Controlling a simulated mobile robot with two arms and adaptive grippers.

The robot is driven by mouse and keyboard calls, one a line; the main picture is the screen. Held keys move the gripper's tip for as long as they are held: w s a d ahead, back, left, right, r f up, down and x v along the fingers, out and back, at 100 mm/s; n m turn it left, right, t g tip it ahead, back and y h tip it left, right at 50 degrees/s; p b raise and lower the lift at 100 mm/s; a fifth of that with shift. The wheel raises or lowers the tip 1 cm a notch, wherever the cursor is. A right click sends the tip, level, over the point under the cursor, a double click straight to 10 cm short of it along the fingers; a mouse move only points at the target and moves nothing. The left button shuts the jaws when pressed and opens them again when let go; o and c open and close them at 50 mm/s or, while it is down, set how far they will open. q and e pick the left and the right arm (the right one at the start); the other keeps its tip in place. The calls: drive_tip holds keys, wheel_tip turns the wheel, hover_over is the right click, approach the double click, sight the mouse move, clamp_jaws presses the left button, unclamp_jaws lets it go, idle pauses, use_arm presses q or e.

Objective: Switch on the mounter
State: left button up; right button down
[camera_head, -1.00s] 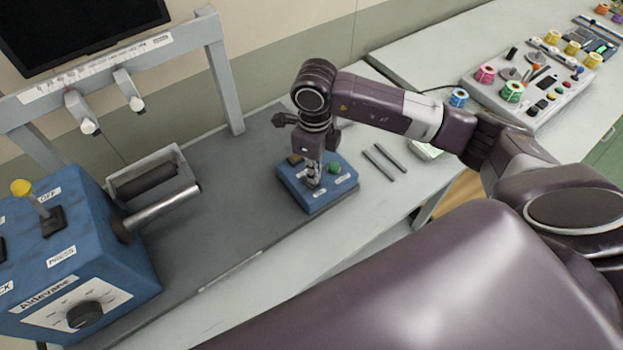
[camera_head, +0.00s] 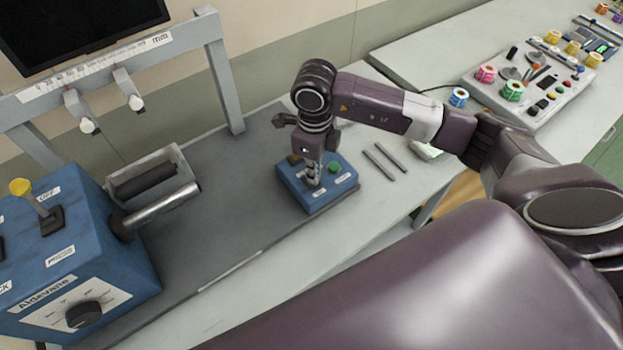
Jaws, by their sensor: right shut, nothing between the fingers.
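A small blue control box (camera_head: 318,201) stands on the dark grey mat, with a green button (camera_head: 333,167) on its top and a small white label on its front. My right gripper (camera_head: 313,182) points straight down over the middle of this box. It is shut with nothing in it, and its tips are at or just above the box top. I cannot tell whether they touch. The gripper and wrist hide part of the box top. Which device is the mounter cannot be read here. My left gripper is not in view.
A blue machine (camera_head: 92,262) marked Aldevane stands at left, with a yellow-knobbed lever (camera_head: 35,197) by an OFF label, a dial and a roller. Two dark rods (camera_head: 379,165) lie right of the small box. A grey console (camera_head: 540,95) with coloured rolls stands at the back right.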

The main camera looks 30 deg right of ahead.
drive_tip(key=shift+f+b, duration=0.95)
drive_tip(key=shift+f, duration=0.1)
drive_tip(key=shift+s+r, duration=0.1)
drive_tip(key=shift+r, duration=0.05)
drive_tip(key=shift+r+p, duration=0.65)
drive_tip(key=shift+r, duration=0.2)
drive_tip(key=shift+r+p, duration=1.35)
drive_tip(key=shift+r, duration=1.25)
drive_tip(key=shift+f, duration=0.15)
